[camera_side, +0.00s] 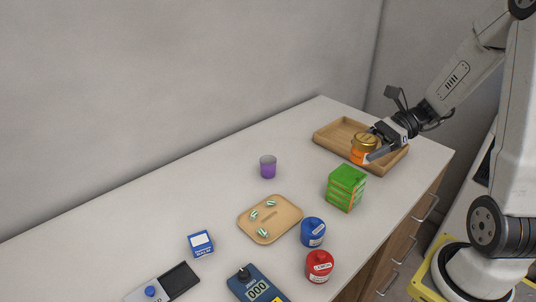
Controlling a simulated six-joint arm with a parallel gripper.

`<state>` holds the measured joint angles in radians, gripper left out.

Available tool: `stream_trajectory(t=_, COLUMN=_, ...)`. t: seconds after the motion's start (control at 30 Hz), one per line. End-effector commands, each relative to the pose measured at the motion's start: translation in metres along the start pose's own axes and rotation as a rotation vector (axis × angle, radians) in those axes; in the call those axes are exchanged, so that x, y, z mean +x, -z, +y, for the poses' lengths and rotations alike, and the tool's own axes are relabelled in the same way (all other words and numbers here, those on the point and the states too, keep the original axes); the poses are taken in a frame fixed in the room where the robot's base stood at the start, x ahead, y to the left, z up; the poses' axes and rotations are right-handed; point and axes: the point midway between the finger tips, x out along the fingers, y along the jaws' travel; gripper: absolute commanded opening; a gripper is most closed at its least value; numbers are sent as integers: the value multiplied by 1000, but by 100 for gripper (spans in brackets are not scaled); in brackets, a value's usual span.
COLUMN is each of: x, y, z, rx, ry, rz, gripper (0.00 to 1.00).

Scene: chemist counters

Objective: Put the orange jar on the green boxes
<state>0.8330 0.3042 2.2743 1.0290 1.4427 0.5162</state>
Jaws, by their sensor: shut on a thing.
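The orange jar (361,157) has a gold lid and is at the wooden tray (333,144) at the far right end of the counter. My gripper (372,147) is shut on the orange jar, reaching in from the right. I cannot tell whether the jar touches the tray floor or is lifted a little above it. The green boxes (346,187) are stacked on the counter in front of the tray, nearer the camera, with a bare green top.
A blue-white box (200,243), scale (168,287) and blue meter (256,285) stand farther left.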

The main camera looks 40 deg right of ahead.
Motion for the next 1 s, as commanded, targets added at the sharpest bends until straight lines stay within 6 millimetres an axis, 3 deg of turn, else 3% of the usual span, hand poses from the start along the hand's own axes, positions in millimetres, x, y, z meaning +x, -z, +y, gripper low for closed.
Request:
stream_trajectory(t=0.2, x=-33, y=3, z=33, rx=9, ry=27, rz=0, gripper=13)
stream_trajectory(t=0.43, x=-49, y=4, z=56, rx=15, ry=39, rz=-1, gripper=13)
stream_trajectory(t=0.77, x=-53, y=4, z=62, rx=16, ry=41, rz=-1, gripper=13)
stream_trajectory(t=1.0, x=-49, y=9, z=50, rx=16, ry=38, rz=-2, gripper=13)
